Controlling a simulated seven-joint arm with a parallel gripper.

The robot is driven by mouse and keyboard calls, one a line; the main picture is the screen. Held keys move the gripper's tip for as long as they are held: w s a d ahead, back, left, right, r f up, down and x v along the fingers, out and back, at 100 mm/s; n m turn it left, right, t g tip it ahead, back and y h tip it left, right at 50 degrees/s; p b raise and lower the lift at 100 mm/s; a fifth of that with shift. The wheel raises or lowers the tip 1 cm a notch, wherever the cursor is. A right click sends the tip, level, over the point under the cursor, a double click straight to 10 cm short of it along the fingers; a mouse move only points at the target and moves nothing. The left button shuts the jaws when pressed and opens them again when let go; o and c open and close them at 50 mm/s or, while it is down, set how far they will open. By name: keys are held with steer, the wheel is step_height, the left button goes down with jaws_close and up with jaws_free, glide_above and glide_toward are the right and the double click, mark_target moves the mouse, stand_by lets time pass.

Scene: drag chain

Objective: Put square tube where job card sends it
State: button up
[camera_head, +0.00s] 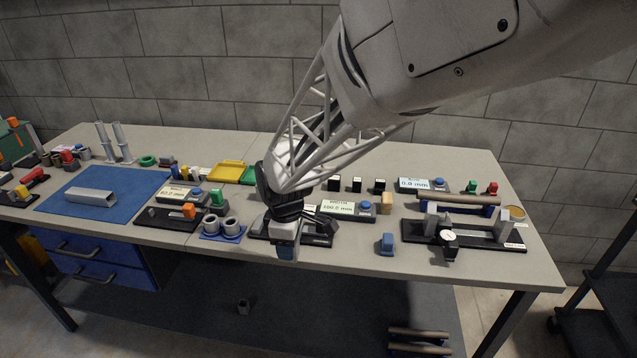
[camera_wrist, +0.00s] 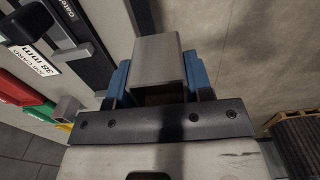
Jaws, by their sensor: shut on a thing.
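My gripper (camera_head: 287,247) is above the front edge of the table, near its middle. In the wrist view its two blue fingers (camera_wrist: 159,84) are shut on a grey square tube (camera_wrist: 157,54), one finger on each side of it. The tube's open end faces the wrist camera. In the head view I cannot make out the tube. A white card (camera_wrist: 36,62) at the left of the wrist view reads "JOB CARD" and what looks like "38 mm", partly cut off by the frame edge.
A blue mat (camera_head: 57,205) at the left bears a grey metal channel (camera_head: 91,196). Three displays stand on the table; the middle one (camera_head: 338,208) reads about 100.0 mm. Yellow (camera_head: 227,171) and green trays lie behind.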

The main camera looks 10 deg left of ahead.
steer(key=shift+w+a, duration=0.15)
stand_by(0.4)
steer(key=w+a+r, duration=0.1)
steer(key=w+a, duration=0.3)
steer(key=w+a+r, duration=0.1)
steer(key=w+a, duration=0.3)
steer(key=w, duration=0.1)
steer(key=w+a+r, duration=0.1)
steer(key=w+a, duration=0.3)
steer(key=shift+w+a, duration=0.15)
steer(key=shift+w, duration=0.15)
steer(key=w+a, duration=1.3)
steer(key=a, duration=0.1)
steer(key=shift+w+a+r, duration=0.2)
steer(key=shift+w+a, duration=0.05)
steer(key=shift+f, duration=0.1)
steer(key=shift+f, duration=2.45)
steer(key=shift+f, duration=1.45)
